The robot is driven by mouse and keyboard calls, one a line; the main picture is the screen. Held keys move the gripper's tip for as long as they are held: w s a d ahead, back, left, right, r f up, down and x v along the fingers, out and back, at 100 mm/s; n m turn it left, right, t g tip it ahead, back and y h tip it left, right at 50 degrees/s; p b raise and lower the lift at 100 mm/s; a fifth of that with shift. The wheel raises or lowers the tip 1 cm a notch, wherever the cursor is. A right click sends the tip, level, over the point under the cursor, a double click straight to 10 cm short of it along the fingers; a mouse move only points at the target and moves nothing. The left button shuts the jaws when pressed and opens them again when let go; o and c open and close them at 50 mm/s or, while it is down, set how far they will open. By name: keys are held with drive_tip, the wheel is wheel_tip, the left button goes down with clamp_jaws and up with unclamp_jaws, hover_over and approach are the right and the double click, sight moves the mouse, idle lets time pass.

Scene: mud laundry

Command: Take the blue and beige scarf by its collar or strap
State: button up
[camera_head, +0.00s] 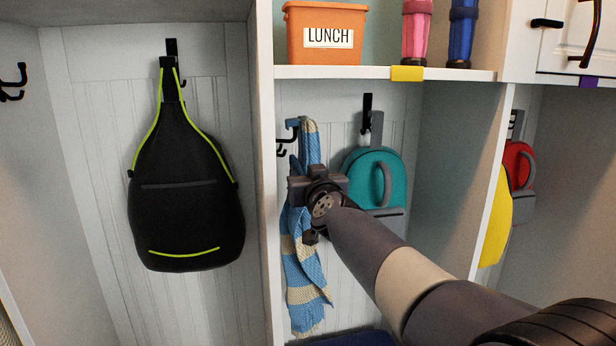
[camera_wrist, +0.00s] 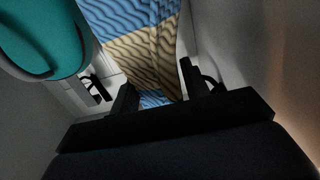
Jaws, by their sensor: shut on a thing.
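The blue and beige striped scarf (camera_head: 303,270) hangs from a dark hook (camera_head: 292,124) in the middle cubby. Its knitted stripes fill the top middle of the wrist view (camera_wrist: 140,45). My gripper (camera_head: 308,178) is at the upper part of the scarf, below the hook. In the wrist view its two dark fingers (camera_wrist: 158,90) stand on either side of the scarf, shut on it. The gripper body hides part of the scarf and the exact contact in the head view. I cannot make out a separate collar or strap.
A teal backpack (camera_head: 372,165) hangs close to the right of the scarf. A black backpack (camera_head: 185,215) hangs in the left cubby. The shelf above holds an orange lunch box (camera_head: 325,20) and bottles (camera_head: 416,30). Cubby dividers (camera_head: 262,200) bound both sides.

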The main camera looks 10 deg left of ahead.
drive_tip(key=shift+r+p, duration=1.05)
drive_tip(key=shift+r, duration=0.2)
drive_tip(key=shift+f, duration=0.1)
drive_tip(key=shift+w+d+b, duration=0.3)
drive_tip(key=shift+d+b, duration=0.25)
drive_tip(key=shift+b, duration=0.15)
drive_tip(key=w+d+b, duration=0.1)
drive_tip(key=d+b, duration=0.1)
drive_tip(key=w+d+b, duration=0.1)
drive_tip(key=d+b, duration=0.1)
drive_tip(key=w+d+b, duration=0.1)
drive_tip(key=d+b, duration=0.1)
drive_tip(key=shift+d, duration=0.1)
drive_tip(key=shift+c, duration=0.2)
drive_tip(key=shift+s, duration=0.1)
